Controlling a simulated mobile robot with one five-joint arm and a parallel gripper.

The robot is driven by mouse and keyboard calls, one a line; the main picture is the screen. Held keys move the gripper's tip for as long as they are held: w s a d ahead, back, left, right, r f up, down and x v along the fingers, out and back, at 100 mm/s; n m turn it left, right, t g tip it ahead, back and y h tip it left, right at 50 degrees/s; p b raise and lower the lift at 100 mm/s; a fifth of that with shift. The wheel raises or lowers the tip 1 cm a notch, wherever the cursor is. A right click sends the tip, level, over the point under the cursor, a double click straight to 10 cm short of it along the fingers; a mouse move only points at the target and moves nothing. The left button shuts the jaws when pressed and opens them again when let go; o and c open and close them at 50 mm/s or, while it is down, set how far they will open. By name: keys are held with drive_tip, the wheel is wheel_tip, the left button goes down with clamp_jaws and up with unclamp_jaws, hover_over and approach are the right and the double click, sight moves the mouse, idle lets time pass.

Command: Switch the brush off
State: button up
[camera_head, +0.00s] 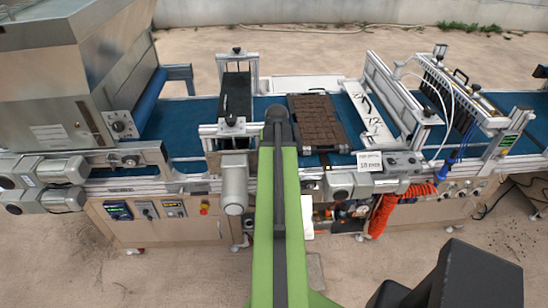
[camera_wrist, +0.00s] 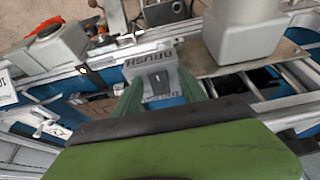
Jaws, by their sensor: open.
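The grey plate lettered BRUSH (camera_wrist: 150,63) shows upside down in the middle of the wrist view. A small grey box with a dark slot-like mark (camera_wrist: 158,76) sits right by the lettering, and I take it for the brush switch; its on or off position cannot be made out. My gripper (camera_wrist: 160,92) is open, its two dark green fingers on either side of this box. Whether they touch it I cannot tell. In the head view my green arm reaches over the front edge of the line and hides the gripper and the switch.
The blue conveyor (camera_head: 190,127) runs across the head view with a soil-filled tray (camera_head: 319,122) on it. Grey motors (camera_head: 235,185) stick out at the front. An orange coiled hose (camera_head: 383,214) hangs at the right. In the wrist view a large grey housing (camera_wrist: 235,45) stands close at the right.

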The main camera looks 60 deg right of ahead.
drive_tip(key=shift+r, duration=0.1)
drive_tip(key=shift+s, duration=0.1)
drive_tip(key=shift+c, duration=0.9)
drive_tip(key=shift+d, duration=0.15)
clamp_jaws()
drive_tip(key=shift+w+d+r+g+y+p, duration=0.2)
drive_tip(key=shift+d+r+g+y+p, duration=0.15)
drive_tip(key=shift+p, duration=0.45)
drive_tip(key=shift+w+d+g+y+p, duration=0.15)
drive_tip(key=shift+d+g+y+p, duration=0.05)
drive_tip(key=shift+g+y+p, duration=0.2)
drive_tip(key=shift+w+d+g+y, duration=0.2)
drive_tip(key=shift+g+y, duration=0.25)
drive_tip(key=shift+y, duration=0.3)
drive_tip(key=shift+s+a+g+y, duration=0.15)
drive_tip(key=shift+g+y, duration=0.15)
drive_tip(key=shift+y, duration=0.2)
drive_tip(key=shift+f, duration=0.1)
